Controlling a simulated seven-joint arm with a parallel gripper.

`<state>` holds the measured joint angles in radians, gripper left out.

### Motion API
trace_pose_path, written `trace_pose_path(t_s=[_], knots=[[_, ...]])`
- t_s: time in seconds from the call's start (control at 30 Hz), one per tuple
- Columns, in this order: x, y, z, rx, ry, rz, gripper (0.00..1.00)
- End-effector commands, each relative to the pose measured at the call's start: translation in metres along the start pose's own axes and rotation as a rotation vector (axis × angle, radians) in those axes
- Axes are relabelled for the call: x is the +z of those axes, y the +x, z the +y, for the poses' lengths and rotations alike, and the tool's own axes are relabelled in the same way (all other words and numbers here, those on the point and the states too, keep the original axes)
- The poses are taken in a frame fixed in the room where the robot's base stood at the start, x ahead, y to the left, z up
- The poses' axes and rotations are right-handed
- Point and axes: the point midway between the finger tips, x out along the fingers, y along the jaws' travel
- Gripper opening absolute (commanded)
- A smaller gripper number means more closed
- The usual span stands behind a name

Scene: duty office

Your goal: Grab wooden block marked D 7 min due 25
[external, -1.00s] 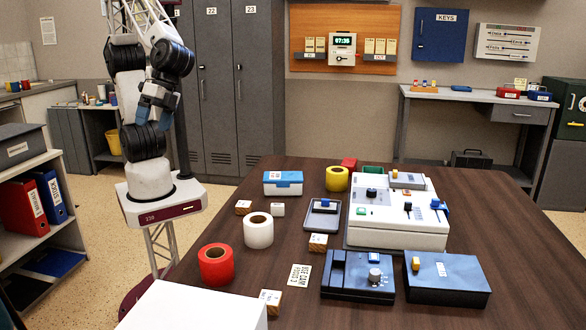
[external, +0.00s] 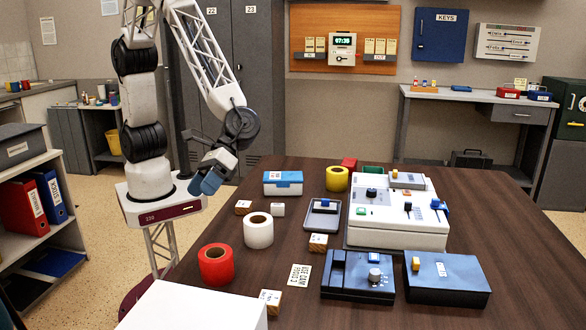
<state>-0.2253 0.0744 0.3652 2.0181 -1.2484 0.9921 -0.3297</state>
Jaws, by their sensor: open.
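Three small wooden blocks with white labelled tops lie on the dark table: one (external: 243,208) near the left edge, one (external: 318,243) in the middle, and one (external: 271,301) at the front. Their markings are too small to read, so I cannot tell which is D 7 min due 25. My gripper (external: 203,188), with blue fingers, is open and empty. It hangs in the air beyond the table's left edge, up and left of the nearest block, touching none of them.
A white tape roll (external: 259,231), a red roll (external: 216,265) and a blue-lidded box (external: 283,183) stand around the blocks. A grey tray (external: 322,228), a white control panel (external: 390,238) and two dark blue boxes fill the right. A white box (external: 190,310) covers the front left corner.

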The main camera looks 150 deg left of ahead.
Motion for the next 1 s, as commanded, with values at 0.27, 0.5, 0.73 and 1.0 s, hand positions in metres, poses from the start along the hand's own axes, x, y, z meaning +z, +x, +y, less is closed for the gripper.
trace_pose_path(t_s=[0.27,0.5,0.73,1.0], knots=[[-0.079,0.027,0.032,0.133,-0.248,-0.053,0.83],[-0.151,0.047,0.052,0.255,-0.457,-0.097,0.83],[-0.213,0.061,0.06,0.355,-0.621,-0.13,0.83],[-0.241,0.066,0.063,0.403,-0.696,-0.145,0.83]])
